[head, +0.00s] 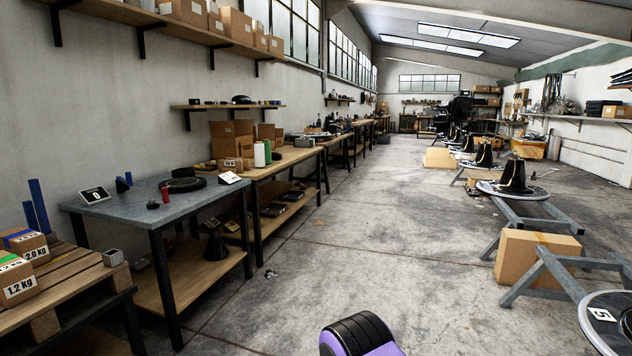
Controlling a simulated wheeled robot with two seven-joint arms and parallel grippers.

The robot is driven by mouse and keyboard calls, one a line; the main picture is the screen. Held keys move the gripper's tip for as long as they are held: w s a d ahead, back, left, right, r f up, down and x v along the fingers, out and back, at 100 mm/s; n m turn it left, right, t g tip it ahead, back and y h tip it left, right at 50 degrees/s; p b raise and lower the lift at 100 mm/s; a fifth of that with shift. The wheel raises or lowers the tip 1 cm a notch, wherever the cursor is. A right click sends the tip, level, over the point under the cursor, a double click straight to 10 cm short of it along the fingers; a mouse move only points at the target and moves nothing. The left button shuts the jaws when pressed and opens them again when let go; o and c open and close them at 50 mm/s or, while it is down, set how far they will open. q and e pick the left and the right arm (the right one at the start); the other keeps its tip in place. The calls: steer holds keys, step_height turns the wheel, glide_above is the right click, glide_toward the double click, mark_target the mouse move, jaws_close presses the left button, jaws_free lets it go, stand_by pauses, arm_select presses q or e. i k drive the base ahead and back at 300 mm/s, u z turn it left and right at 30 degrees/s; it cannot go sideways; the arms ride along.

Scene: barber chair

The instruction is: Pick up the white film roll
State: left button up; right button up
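The white film roll (259,155) appears to be the upright white cylinder on the wooden workbench (283,165) along the left wall, some way off. A green cylinder (267,151) stands right beside it. Cardboard boxes stand behind it. Neither of my grippers shows in the head view, so nothing is seen near the roll.
A grey-topped table (140,198) with a small sign (95,195) stands nearer at left. A pallet (65,285) with weight-labelled boxes is at the left edge. Open concrete floor (345,230) runs down the middle. Metal stands and a cardboard box (530,258) are at right.

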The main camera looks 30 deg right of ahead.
mark_target(259, 146)
steer(key=z, duration=1.25)
steer(key=i, duration=1.9)
steer(key=u, duration=0.65)
steer(key=i, duration=0.3)
steer(key=u, duration=0.4)
